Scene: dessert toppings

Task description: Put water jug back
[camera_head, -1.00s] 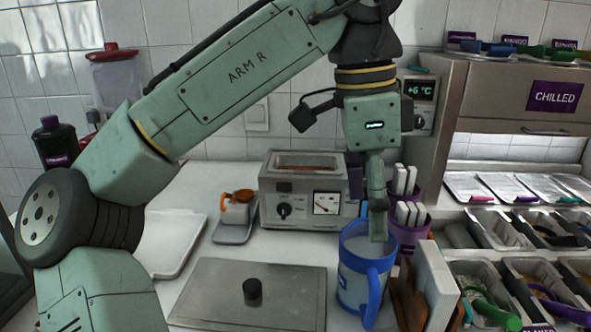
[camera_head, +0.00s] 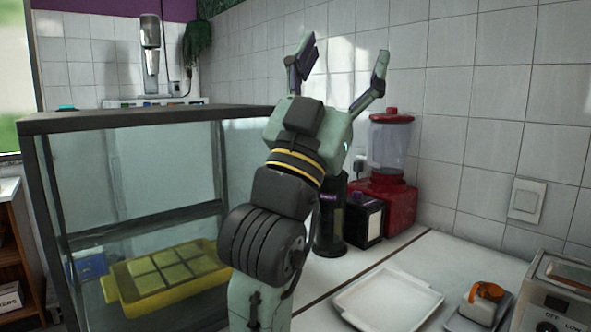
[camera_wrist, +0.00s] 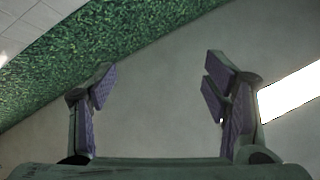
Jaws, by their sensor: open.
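My gripper (camera_head: 345,52) is raised in front of the tiled wall in the head view, its two fingers spread wide and pointing up. In the wrist view my gripper (camera_wrist: 160,80) is open, with nothing between its purple-padded fingers; behind them are a grey ceiling and a green strip. The blue water jug is not visible in either current view.
A glass-sided case (camera_head: 90,150) with a yellow divided tray (camera_head: 118,292) inside stands at left. A red blender (camera_head: 392,190), a black box (camera_head: 367,220) and a dark bottle (camera_head: 328,235) stand behind my arm. A white tray (camera_head: 388,300) lies on the counter.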

